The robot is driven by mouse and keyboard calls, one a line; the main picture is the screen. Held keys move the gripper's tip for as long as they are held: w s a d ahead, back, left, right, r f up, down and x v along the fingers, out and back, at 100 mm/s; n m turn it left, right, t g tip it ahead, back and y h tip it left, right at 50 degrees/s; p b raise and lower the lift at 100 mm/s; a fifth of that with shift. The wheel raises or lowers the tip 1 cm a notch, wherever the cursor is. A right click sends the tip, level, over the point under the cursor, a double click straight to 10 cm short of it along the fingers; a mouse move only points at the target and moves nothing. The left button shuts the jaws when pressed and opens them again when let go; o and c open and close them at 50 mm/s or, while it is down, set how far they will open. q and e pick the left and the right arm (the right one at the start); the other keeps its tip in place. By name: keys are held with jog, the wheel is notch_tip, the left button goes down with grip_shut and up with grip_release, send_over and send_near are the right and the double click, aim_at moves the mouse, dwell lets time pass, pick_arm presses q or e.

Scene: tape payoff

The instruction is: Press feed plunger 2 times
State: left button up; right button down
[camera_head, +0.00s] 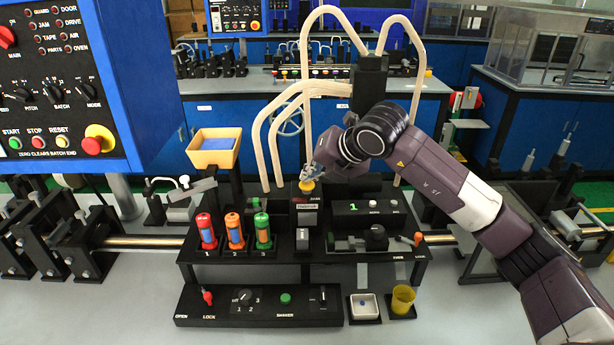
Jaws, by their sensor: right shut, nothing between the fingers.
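My right gripper (312,173) comes in from the right and points down-left, its fingers closed with nothing between them. Directly below its fingertips is a yellow round cap (307,186) on top of a black block at the back of the black workstation; it looks like the feed plunger. The fingertips are at or just above the cap; I cannot tell whether they touch it. The gripper covers part of the cap's top. A small label plate is on the block's front. Beside it, a black box (372,222) shows a green "1". My left gripper is out of view.
Red, orange and green cylinders (235,231) stand left of the block. A yellow hopper (214,149) and pale curved tubes (262,140) rise behind. A lower control panel (258,306), a white tray (364,307) and a yellow cup (403,299) are in front. A blue control cabinet (150,80) fills the upper left.

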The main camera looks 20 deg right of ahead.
aim_at(309, 184)
jog(key=shift+f, duration=0.1)
jog(key=shift+r+p, duration=0.65)
jog(key=shift+r, duration=1.05)
jog(key=shift+r, duration=0.1)
notch_tip(309, 184, up, 5)
jog(key=shift+f+p, duration=0.1)
jog(key=shift+p, duration=1.15)
dwell(0.3)
